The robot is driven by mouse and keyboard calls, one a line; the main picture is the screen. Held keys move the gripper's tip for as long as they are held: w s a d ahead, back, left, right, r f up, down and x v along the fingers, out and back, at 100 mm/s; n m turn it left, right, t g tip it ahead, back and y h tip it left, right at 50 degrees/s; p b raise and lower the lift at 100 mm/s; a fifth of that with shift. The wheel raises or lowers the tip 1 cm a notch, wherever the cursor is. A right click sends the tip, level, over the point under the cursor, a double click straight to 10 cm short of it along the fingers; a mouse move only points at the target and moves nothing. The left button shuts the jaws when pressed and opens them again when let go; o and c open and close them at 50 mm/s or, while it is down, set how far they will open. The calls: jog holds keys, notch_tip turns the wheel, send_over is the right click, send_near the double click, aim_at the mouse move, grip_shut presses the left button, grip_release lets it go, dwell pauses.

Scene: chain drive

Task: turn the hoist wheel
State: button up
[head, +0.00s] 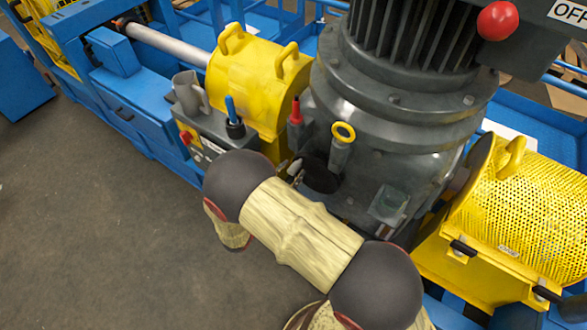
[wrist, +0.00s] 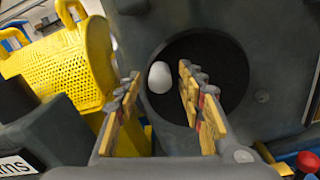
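A black round disc, which looks like the hoist wheel (wrist: 222,60), is set against the side of the grey machine in the wrist view. A pale egg-shaped knob (wrist: 159,78) stands out near its left edge. My gripper (wrist: 159,86) is open, with one finger on each side of the knob; I cannot tell if either finger touches it. In the head view the wheel (head: 320,176) shows as a dark disc low on the machine, and my gripper (head: 293,170) is beside its left edge, mostly hidden behind my arm.
The grey motor housing (head: 400,135) rises above the wheel. Yellow guards stand left (head: 250,80) and right (head: 530,215). A grey control box (head: 210,135) with a mug (head: 187,93) is to the left. Open floor (head: 90,210) lies at the lower left.

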jog(key=v, duration=0.9)
jog(key=shift+s+a, duration=0.25)
jog(key=shift+s, duration=0.1)
